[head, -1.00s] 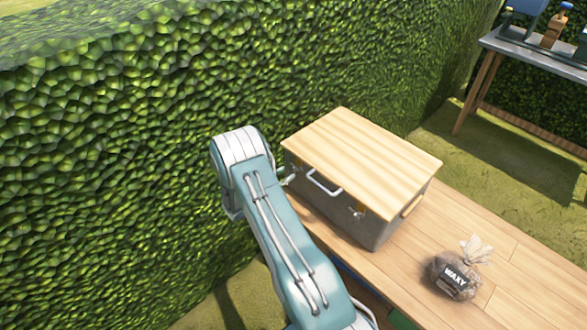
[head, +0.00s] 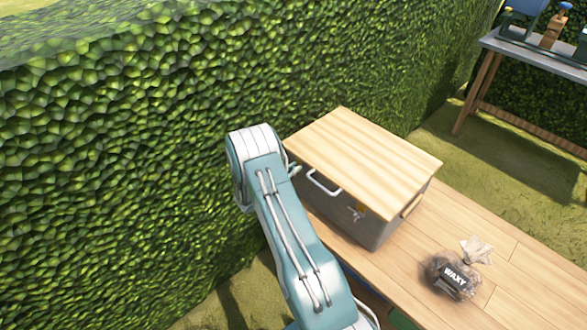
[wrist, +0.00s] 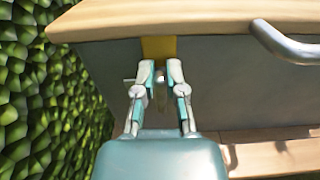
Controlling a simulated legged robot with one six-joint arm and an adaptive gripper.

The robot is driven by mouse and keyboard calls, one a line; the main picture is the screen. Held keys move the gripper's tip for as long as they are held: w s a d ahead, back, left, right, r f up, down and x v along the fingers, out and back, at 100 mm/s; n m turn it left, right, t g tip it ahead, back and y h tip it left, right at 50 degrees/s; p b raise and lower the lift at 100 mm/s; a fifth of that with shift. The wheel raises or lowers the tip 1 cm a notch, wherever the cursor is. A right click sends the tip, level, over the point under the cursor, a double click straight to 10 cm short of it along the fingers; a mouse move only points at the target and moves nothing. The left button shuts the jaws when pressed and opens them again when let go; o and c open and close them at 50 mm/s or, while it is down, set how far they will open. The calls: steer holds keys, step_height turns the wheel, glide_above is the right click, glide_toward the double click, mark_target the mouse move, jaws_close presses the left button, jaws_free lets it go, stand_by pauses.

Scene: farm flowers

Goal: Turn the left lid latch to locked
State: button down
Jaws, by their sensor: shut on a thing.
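The grey box (head: 372,232) with a pale wooden lid (head: 365,160) stands on the wooden table. In the wrist view my gripper (wrist: 160,72) is at the box's front, near its left end, just below the lid's edge (wrist: 215,20). Its fingers are closed around the left latch (wrist: 160,92), a small metal piece below a yellow plate (wrist: 158,47). The fingers hide much of the latch, so its exact angle is hard to tell. In the head view my arm hides most of this spot. The right latch (head: 356,213) shows on the same front face.
A metal handle (head: 323,184) juts from the box front between the latches. A bag marked WAXY (head: 450,277) lies on the wooden table (head: 500,245) to the right. A tall hedge (head: 120,150) rises close on the left. A grey table (head: 535,55) stands far right.

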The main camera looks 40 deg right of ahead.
steer(key=shift+f, duration=0.15)
steer(key=m, duration=0.2)
steer(key=s+m, duration=0.1)
steer(key=m, duration=0.5)
steer(key=shift+s+f, duration=0.15)
steer(key=shift+f, duration=0.2)
steer(key=m, duration=0.5)
steer(key=shift+s+f, duration=0.2)
steer(key=shift+f, duration=0.1)
steer(key=shift+f+m, duration=0.2)
steer(key=shift+m, duration=0.95)
steer(key=shift+f+m, duration=0.15)
steer(key=shift+m, duration=1)
